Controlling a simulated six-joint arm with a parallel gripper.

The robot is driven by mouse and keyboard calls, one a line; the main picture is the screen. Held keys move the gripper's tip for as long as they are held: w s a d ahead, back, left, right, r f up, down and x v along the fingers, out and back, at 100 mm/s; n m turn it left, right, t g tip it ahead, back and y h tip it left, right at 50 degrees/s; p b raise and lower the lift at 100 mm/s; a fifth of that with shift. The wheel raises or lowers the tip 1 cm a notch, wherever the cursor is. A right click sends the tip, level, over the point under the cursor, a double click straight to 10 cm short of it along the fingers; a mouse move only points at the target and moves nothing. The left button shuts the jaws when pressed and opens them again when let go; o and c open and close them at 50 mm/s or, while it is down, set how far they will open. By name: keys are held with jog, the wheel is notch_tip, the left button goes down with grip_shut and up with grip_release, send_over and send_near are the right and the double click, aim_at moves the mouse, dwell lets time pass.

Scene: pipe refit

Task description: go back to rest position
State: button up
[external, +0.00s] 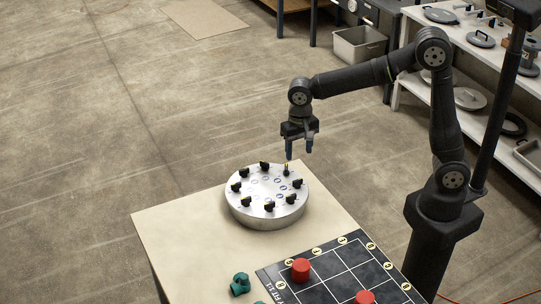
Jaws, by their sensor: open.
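My gripper (299,148) is open and empty. It points down above the back right edge of a round silver disc (262,213). The disc lies on the table and carries a ring of several black clamps or knobs (244,173). One small dark upright piece (286,169) on the disc stands just below and left of my fingertips. I cannot tell for certain whether a fingertip touches it, but they look apart. The arm is bent, with its elbow high on the right.
The table (180,225) is beige. A black grid mat (327,264) at its front right holds red cylinders (301,270). Green fittings (240,284) lie at the front. A shelf (472,40) with metal parts and a dark post (507,85) stand at the right. The air left of my gripper is clear.

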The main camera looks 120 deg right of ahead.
aim_at(298, 180)
notch_tip(298, 180, down, 11)
jog(key=shift+f, duration=0.2)
jog(key=shift+r, duration=0.15)
dwell(0.3)
